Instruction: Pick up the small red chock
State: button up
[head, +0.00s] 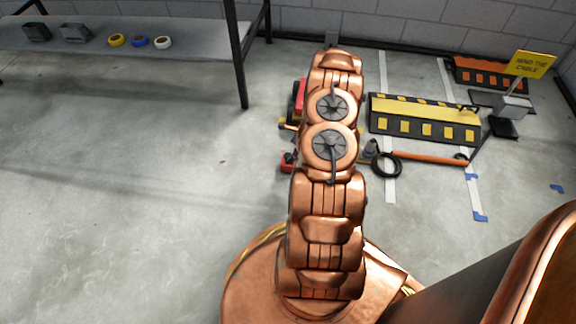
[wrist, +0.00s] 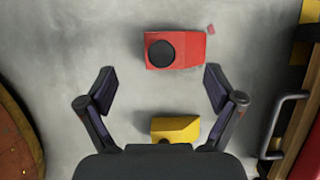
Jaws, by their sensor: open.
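The red chock (wrist: 192,50) lies on the grey floor in the upper middle of the wrist view. It is a red block with a round black spot on its left part. My gripper (wrist: 160,85) is open and empty, its two fingers spread wide. The chock lies ahead of the fingertips, apart from both. A yellow block (wrist: 175,128) lies nearer, between the fingers and partly hidden by the gripper body. In the head view a small red piece (head: 287,161) shows left of my arm, likely this chock. My gripper is hidden there behind my arm.
A red object with a metal handle (wrist: 285,125) stands close at the right of the wrist view. In the head view a yellow-black ramp (head: 425,108) lies to the right, and a shelf (head: 190,42) stands upper left. The left floor is clear.

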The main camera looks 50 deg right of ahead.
aim_at(284, 161)
jog(key=x, duration=0.2)
jog(key=shift+f+b, duration=0.35)
jog(key=shift+b, duration=0.05)
jog(key=shift+w+b+x, duration=0.15)
jog(key=shift+b+x, duration=0.6)
jog(key=shift+x, duration=0.6)
jog(key=shift+w+b+x, duration=0.15)
jog(key=shift+b+x, duration=0.6)
jog(key=shift+x, duration=0.65)
jog(key=shift+d+r, duration=0.1)
jog(key=shift+d, duration=0.1)
jog(key=shift+c, duration=0.4)
jog(key=c, duration=0.5)
jog(key=shift+a, duration=0.15)
jog(key=c, duration=0.9)
